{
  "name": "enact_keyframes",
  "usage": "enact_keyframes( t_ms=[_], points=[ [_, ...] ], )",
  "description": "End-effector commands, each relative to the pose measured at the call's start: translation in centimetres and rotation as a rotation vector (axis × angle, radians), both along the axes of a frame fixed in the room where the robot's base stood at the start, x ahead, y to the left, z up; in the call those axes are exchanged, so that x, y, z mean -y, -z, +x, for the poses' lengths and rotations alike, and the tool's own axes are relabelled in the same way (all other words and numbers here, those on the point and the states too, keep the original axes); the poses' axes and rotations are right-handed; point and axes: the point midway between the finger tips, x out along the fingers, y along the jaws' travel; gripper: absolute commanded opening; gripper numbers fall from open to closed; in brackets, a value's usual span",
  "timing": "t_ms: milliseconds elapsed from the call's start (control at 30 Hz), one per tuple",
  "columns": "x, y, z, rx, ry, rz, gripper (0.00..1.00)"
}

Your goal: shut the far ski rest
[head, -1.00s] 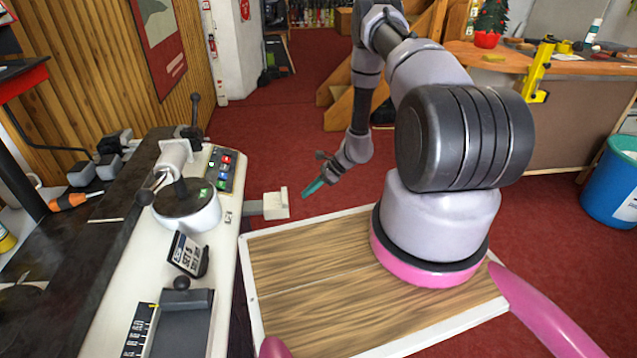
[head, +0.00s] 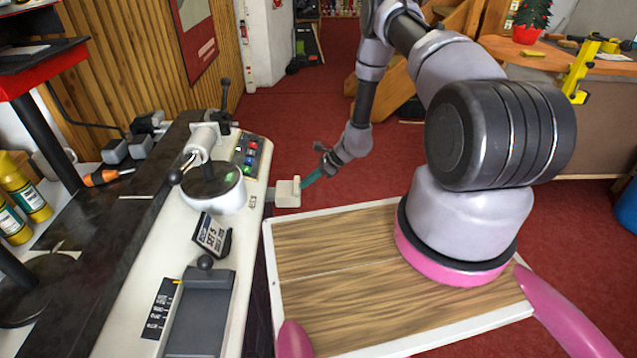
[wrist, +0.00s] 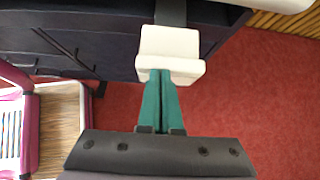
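The far ski rest is a white block (head: 287,193) on a short grey bar that sticks out from the right side of the white bench machine, at its far end. In the wrist view the block (wrist: 167,50) sits at top centre, with its dark bar (wrist: 171,12) running behind it to the dark machine side. My gripper (head: 306,182) is just right of the block. Its two teal fingers lie together, shut, with nothing between them. In the wrist view the fingertips (wrist: 162,73) overlap the block's near face and seem to touch it.
The white machine (head: 120,335) carries a lever, a button panel (head: 247,157) and a small display sign (head: 212,235). My wood-topped base fills the space in front right of it. Red carpet (head: 290,120) lies open beyond the rest. A wooden stair and a worktable stand behind my arm.

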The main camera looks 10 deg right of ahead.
Motion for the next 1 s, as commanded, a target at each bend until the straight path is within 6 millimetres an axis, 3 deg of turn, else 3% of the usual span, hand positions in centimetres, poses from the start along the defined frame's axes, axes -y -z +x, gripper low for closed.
enact_keyframes(
  t_ms=[33, 200, 367, 800, 1000],
  points=[
    [-1.8, 0.0, 0.2, 0.000, -0.006, 0.002, 0.00],
    [-6.1, 0.0, 1.1, 0.000, -0.004, 0.001, 0.00],
    [-8.1, 0.0, 1.5, -0.001, -0.001, 0.000, 0.00],
    [-8.6, 0.0, 1.6, -0.001, -0.002, 0.003, 0.00],
    [-6.6, 0.0, 1.8, 0.000, -0.001, 0.001, 0.00]
  ],
)
